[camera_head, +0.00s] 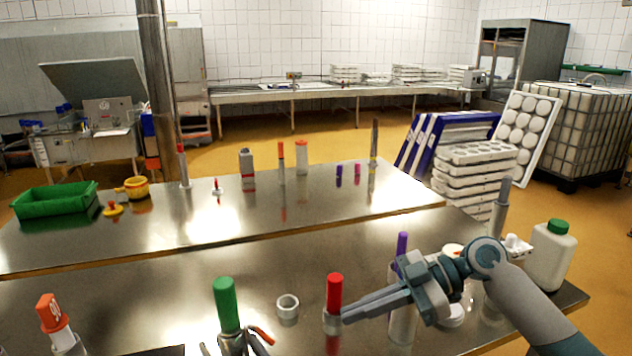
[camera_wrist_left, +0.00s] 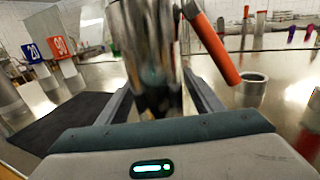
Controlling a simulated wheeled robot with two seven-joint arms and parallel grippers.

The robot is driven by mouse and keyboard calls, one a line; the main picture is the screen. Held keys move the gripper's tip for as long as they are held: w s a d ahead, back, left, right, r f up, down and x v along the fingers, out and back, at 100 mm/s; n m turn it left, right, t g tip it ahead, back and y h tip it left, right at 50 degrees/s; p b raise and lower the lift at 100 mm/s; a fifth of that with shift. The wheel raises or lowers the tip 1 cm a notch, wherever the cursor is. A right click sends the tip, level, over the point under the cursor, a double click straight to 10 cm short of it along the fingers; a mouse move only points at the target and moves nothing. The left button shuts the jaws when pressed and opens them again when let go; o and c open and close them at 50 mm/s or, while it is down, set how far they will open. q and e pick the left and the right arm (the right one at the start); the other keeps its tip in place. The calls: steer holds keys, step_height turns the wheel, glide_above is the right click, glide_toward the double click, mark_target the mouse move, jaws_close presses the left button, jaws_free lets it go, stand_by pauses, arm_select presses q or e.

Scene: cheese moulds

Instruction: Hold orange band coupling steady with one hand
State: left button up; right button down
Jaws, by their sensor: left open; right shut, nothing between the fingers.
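The metal coupling (camera_head: 233,345) with an orange lever (camera_head: 262,335) stands at the bottom edge of the head view, partly cut off. In the left wrist view the metal body (camera_wrist_left: 148,50) is large and close, and its orange lever (camera_wrist_left: 215,48) slants down to the right. My left gripper (camera_wrist_left: 160,100) is open, with a finger on each side of the metal body; whether they touch it I cannot tell. My right gripper (camera_head: 347,314) is shut and empty, its tips close to a red-topped cylinder (camera_head: 335,290).
A green-topped piece (camera_head: 226,303) stands close behind the coupling. A small metal ring (camera_head: 288,306) stands between it and the red-topped cylinder. An orange-capped post (camera_head: 52,312) is at the left. A white bottle (camera_head: 551,256) stands at the right. A green tray (camera_head: 54,200) is on the back table.

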arm_select(q)
steer(key=v, duration=1.2)
steer(key=shift+s, duration=0.1)
